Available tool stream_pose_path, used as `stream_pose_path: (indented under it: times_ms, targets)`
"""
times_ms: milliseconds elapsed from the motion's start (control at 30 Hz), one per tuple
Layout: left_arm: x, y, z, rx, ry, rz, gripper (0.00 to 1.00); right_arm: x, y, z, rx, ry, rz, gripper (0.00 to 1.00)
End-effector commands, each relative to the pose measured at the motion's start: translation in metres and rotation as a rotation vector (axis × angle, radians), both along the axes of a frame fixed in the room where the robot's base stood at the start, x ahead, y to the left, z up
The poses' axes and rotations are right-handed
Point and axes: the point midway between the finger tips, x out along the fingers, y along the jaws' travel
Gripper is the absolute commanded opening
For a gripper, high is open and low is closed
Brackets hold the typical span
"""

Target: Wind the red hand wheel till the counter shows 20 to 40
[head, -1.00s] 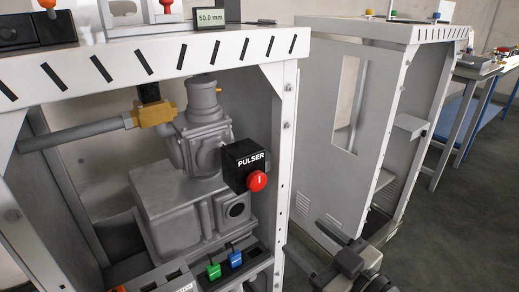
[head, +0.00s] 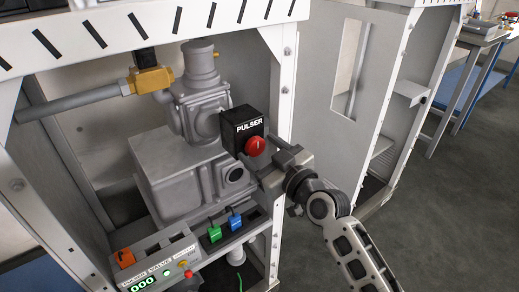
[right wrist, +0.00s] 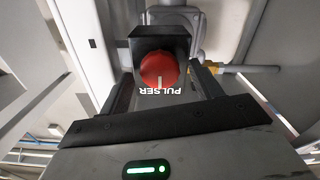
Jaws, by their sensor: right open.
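The red hand wheel (head: 255,146) is a round knob on the front of a black box marked PULSER (head: 243,126). A green counter display (head: 143,284) at the lower left appears to read 000. My right gripper (head: 264,158) is open at the wheel's lower right, its fingers pointing toward the box. In the right wrist view, the wheel (right wrist: 158,69) lies between the open fingers, toward their tips. I cannot tell whether either finger touches it. My left gripper is not in view.
The grey meter body (head: 185,175) stands inside a white frame (head: 285,95), whose right post is close to my right arm. Green (head: 215,233) and blue (head: 234,221) plugs and an orange plug (head: 124,258) sit below. Open floor lies at the right.

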Motion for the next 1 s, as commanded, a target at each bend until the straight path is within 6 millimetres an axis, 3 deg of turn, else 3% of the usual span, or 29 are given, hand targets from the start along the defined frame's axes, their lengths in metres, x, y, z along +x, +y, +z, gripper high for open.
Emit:
stream_pose_path:
  times_ms: [400,567,600,1000]
  targets:
    - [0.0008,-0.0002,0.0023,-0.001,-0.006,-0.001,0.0,0.0076,0.0058,0.0001,0.001,0.001,0.0,0.64]
    - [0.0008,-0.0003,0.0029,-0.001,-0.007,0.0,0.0,0.0075,0.0057,0.0,0.001,0.001,0.0,0.23]
    - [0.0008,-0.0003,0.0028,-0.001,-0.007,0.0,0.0,0.0075,0.0057,0.0,0.001,0.001,0.0,0.2]
    - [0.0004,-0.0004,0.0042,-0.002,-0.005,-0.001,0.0,0.0074,0.0054,0.0005,0.05,0.038,0.001,0.2]
